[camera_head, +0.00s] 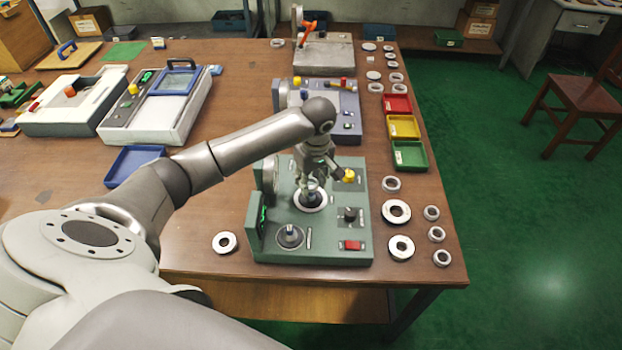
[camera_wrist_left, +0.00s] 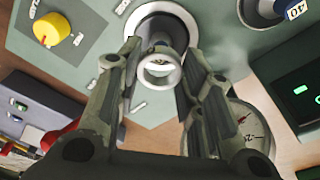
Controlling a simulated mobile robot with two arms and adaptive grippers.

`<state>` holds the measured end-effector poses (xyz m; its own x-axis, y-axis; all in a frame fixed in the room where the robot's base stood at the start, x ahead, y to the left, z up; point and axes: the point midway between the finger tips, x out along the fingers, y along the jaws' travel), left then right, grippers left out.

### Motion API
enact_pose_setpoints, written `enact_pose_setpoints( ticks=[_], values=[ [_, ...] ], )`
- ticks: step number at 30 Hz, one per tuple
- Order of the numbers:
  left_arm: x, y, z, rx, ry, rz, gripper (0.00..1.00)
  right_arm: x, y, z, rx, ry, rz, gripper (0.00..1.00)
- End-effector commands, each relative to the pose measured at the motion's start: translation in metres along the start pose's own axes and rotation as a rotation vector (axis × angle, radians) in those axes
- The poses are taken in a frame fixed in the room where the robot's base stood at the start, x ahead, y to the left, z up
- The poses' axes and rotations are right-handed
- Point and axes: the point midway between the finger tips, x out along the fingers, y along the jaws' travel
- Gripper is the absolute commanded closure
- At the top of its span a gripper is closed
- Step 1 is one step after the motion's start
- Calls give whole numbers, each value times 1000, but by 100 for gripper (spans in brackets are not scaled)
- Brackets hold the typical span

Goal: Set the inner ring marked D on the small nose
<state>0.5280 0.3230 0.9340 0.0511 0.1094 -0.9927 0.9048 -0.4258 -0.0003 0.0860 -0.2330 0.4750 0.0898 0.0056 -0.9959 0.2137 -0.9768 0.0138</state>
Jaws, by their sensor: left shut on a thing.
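My left gripper (camera_head: 312,183) is over the green machine (camera_head: 335,182), directly above its middle nose (camera_head: 310,200), which has a pale round collar. In the left wrist view, the fingers of my left gripper (camera_wrist_left: 158,75) are shut on a small silver ring (camera_wrist_left: 160,72). The ring appears in front of the middle nose and its white collar (camera_wrist_left: 183,32); I cannot tell whether it touches the nose. No letter is readable on the ring. A second nose (camera_head: 290,235) stands at the machine's front left; it shows at the top right in the wrist view (camera_wrist_left: 262,8), beside a "40" label. My right gripper is out of view.
The machine carries a yellow knob (camera_head: 348,176), a black knob (camera_head: 350,214) and a red switch (camera_head: 353,245). Several loose rings, one here (camera_head: 396,211), lie to its right, and one ring (camera_head: 225,242) lies to its left. A green tray (camera_head: 409,156) stands behind right.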

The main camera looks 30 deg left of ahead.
Motion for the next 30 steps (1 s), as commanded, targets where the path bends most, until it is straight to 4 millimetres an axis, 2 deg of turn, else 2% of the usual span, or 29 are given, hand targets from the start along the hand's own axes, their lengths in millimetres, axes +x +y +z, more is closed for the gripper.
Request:
enact_pose_setpoints(
  ticks=[30],
  values=[
    [30,0,4,-1,0,0,89,28,3,3,1,1,5,60]
  ],
)
